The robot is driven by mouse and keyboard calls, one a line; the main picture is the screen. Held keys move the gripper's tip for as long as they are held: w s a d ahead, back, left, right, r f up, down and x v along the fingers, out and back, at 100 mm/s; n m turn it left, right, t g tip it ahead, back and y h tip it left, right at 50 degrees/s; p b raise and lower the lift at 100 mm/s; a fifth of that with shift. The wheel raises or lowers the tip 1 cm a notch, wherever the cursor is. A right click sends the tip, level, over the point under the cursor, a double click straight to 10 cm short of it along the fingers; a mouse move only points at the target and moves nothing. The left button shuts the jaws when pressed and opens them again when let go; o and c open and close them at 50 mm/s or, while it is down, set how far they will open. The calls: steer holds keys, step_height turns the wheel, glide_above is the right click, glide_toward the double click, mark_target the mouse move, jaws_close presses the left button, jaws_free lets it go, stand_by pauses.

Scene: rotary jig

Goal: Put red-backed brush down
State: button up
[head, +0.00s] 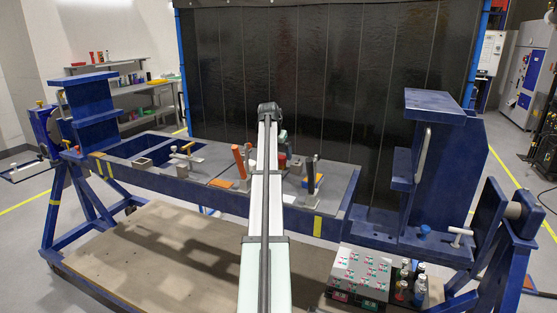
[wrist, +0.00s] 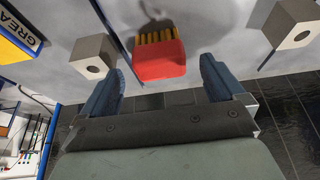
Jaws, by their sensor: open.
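The red-backed brush (wrist: 160,62) shows in the wrist view, with its red back towards me and a row of yellow-brown bristles along its far edge. It is by the pale grey surface, just ahead of the gap between my fingertips. My gripper (wrist: 158,78) is open, with one blue-grey finger on each side and a visible gap from each finger to the brush. I cannot tell whether the brush rests fully on the surface. In the head view my arm hides most of the gripper; a small red thing (head: 281,161) beside the arm may be the brush.
Two grey blocks with holes, one left (wrist: 92,62) and one right (wrist: 290,28), flank the brush in the wrist view. A yellow lettered box (wrist: 18,40) is at upper left. In the head view, upright tools stand on the blue jig frame (head: 300,215) on both sides of my arm.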

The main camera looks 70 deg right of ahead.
steer(key=v, duration=0.7)
steer(key=shift+r, duration=0.4)
steer(key=shift+a, duration=0.15)
